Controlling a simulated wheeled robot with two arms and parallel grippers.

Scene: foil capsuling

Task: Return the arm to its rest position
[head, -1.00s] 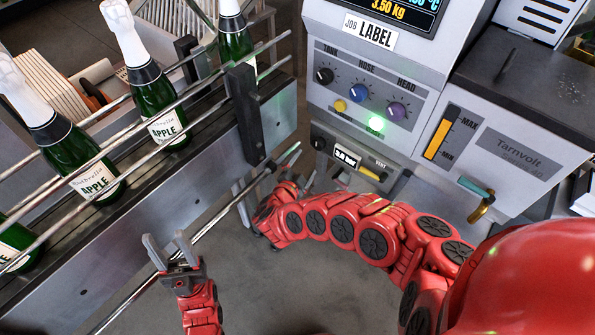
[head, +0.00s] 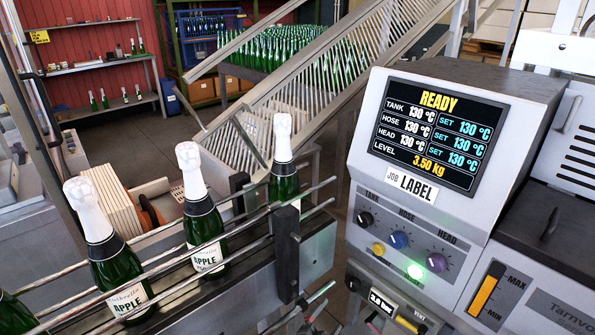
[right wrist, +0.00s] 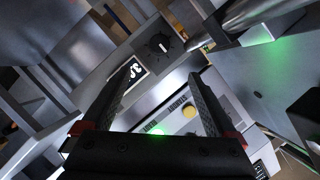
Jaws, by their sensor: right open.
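My right gripper (head: 319,302) shows only in part at the bottom edge of the head view, between the bottle rail and the machine's lower panel. In the right wrist view its two dark fingers (right wrist: 160,85) stand apart with nothing between them. Beyond them is the machine's panel, with a black knob (right wrist: 158,46), a small display (right wrist: 129,74), a yellow button (right wrist: 190,111) and a green light (right wrist: 155,128). Most of my right arm lies outside the head view. My left gripper is not in view.
The machine (head: 500,90) shows READY on its screen (head: 436,132). Foil-topped bottles (head: 205,232) stand upright between metal rails on the conveyor (head: 235,315) at left. A dark post (head: 287,255) stands near my right gripper. A slatted chute (head: 270,105) and shelves are behind.

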